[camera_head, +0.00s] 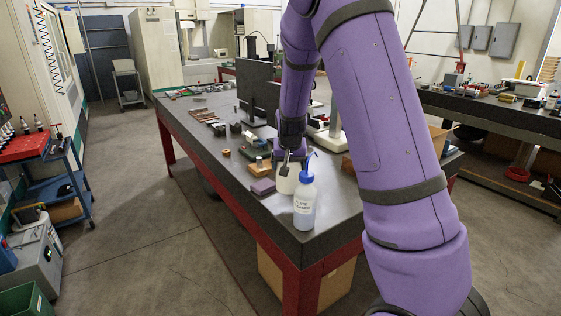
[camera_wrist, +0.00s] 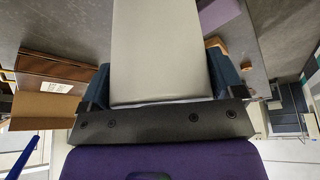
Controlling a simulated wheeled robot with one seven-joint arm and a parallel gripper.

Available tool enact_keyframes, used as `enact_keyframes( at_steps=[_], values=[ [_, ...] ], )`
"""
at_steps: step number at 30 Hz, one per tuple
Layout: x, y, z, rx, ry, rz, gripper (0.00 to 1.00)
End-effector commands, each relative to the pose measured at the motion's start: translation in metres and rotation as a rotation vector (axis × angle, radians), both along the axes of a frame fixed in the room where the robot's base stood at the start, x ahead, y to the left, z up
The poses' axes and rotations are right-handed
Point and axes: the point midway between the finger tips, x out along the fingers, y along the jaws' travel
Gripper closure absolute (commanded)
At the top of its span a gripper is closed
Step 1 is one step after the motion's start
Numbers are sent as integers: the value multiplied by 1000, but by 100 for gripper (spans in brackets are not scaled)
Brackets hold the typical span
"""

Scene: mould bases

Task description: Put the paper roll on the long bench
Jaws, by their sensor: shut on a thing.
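The paper roll (camera_head: 287,180) is a pale off-white cylinder near the front of the dark-topped bench with red legs (camera_head: 208,148), partly hidden behind a bottle. My gripper (camera_head: 290,157) reaches down to it from above. In the wrist view the pale roll (camera_wrist: 160,50) fills the space between the two dark fingers of my gripper (camera_wrist: 158,82), which is shut on it. I cannot tell whether its bottom touches the bench top. A second dark-topped bench (camera_head: 480,112) runs along the right; I cannot tell which bench is the long one.
A monitor (camera_head: 258,95) and metal parts stand farther back. A blue cart (camera_head: 60,185) stands left across open floor.

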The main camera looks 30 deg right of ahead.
Motion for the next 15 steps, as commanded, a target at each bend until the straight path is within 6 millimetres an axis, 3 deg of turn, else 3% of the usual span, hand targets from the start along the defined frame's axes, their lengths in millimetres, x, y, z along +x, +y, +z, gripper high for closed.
enact_keyframes(
  at_steps=[15],
  values=[
    [-1,-1,-55,1,2,-3,40]
  ],
)
